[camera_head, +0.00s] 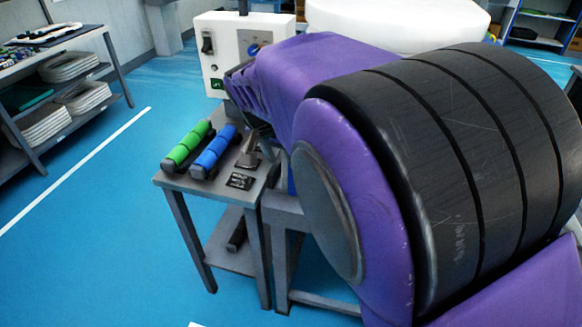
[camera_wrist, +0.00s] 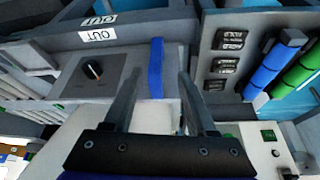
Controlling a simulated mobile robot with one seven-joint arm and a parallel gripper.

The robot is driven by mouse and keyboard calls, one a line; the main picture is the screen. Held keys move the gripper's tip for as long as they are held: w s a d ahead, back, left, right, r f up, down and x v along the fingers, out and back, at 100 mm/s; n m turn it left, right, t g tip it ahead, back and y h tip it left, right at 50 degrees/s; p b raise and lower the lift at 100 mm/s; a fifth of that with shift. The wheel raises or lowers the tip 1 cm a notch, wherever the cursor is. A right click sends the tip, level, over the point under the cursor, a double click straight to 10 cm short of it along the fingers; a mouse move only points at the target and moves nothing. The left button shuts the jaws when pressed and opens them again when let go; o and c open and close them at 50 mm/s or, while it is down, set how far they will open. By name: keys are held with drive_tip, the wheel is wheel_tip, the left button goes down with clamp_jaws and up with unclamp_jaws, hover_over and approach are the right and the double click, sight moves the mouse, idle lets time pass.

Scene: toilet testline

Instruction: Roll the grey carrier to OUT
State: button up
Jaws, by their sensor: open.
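No grey carrier can be told for certain. The wrist view shows an OUT sign (camera_wrist: 97,36), black letters on white, on a grey rail at the upper left. My gripper (camera_wrist: 160,76) points up the picture there with its two fingers apart. An upright blue strip (camera_wrist: 156,66) shows between the fingertips; I cannot tell whether they touch it. A grey panel with a black knob (camera_wrist: 93,70) lies left of the fingers. A pale block (camera_wrist: 154,112) shows between the fingers, nearer their base. In the head view my gripper is not seen.
A small grey table (camera_head: 222,190) holds a green roller (camera_head: 188,146) and a blue roller (camera_head: 214,151). A white control box (camera_head: 237,48) stands behind it. Shelves (camera_head: 62,90) stand at the left. Blue floor (camera_head: 110,200) is clear between. My purple arm hides much of the right.

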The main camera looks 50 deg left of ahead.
drive_tip(key=v, duration=0.7)
drive_tip(key=shift+r+p, duration=0.3)
drive_tip(key=shift+s, duration=0.1)
